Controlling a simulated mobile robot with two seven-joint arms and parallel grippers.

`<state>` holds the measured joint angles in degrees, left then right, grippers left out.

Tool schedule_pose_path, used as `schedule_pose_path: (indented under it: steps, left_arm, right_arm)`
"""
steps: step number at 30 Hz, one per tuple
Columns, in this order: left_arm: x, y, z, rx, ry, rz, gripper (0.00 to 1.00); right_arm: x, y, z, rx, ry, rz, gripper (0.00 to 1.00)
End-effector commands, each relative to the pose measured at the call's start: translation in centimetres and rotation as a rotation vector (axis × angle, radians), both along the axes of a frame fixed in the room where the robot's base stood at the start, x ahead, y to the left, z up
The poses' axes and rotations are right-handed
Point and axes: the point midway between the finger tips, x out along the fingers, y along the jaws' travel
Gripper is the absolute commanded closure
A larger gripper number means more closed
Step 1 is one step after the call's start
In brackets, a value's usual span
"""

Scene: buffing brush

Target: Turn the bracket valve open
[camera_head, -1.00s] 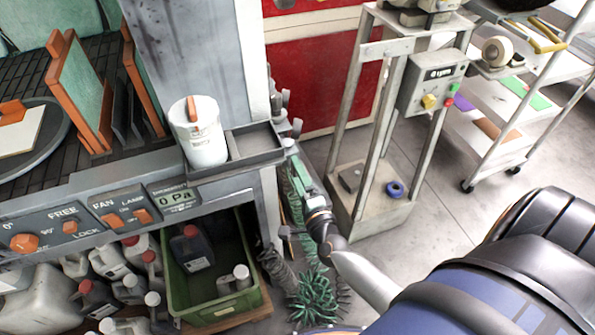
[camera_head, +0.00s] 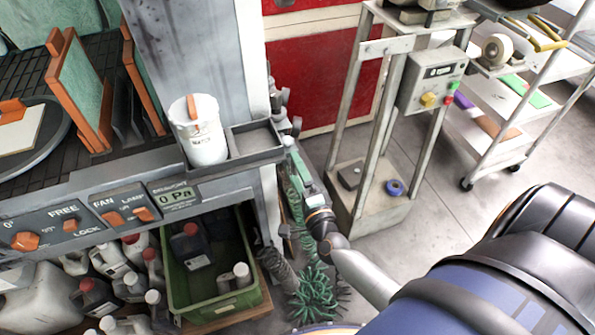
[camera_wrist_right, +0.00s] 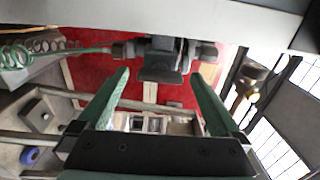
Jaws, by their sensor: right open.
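In the right wrist view, a dark grey valve-like fitting (camera_wrist_right: 162,60) with a flat block-shaped part and side pipe stubs is at the top centre. My right gripper (camera_wrist_right: 161,75) is open, with its green fingers pointing up at the fitting, one tip toward each side of its block. Nothing is held between them. I cannot tell whether they touch it. In the head view, my right gripper (camera_head: 291,148) is beside the machine's column, just right of the small grey tray. Small grey fittings (camera_head: 296,126) show there, but the valve is not clear. My left gripper is not in view.
A white cup (camera_head: 200,135) stands in the grey tray (camera_head: 257,140) close to my gripper. A metal stand with a control box (camera_head: 432,80) is to the right. A green crate (camera_head: 215,290) is lower left.

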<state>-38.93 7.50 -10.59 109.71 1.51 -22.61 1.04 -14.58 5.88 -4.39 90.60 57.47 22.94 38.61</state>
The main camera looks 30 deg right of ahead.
Motion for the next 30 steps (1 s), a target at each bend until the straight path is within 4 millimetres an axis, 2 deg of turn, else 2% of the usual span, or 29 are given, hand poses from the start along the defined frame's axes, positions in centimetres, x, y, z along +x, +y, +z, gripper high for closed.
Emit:
schedule_pose_path:
  steps: [5,8,15,21,25,30]
  left_arm:
    - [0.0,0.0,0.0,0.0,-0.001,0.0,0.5]
    - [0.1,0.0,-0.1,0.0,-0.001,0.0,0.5]
    - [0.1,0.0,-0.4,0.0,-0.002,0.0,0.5]
    - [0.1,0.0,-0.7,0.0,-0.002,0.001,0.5]
    - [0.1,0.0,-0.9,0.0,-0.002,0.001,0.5]
    - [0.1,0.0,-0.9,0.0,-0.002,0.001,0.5]
  right_arm:
    - [-0.8,0.2,-0.1,0.0,0.001,0.0,0.0]
    - [-2.1,0.5,-0.1,0.001,0.002,0.0,0.0]
    - [-6.9,1.7,-0.2,0.001,0.005,0.001,0.0]
    - [-10.3,2.5,-0.1,0.001,0.003,0.001,0.0]
    - [-11.6,2.8,-0.1,0.0,0.002,0.0,0.0]
    - [-12.2,2.9,0.0,0.0,0.0,0.0,0.0]
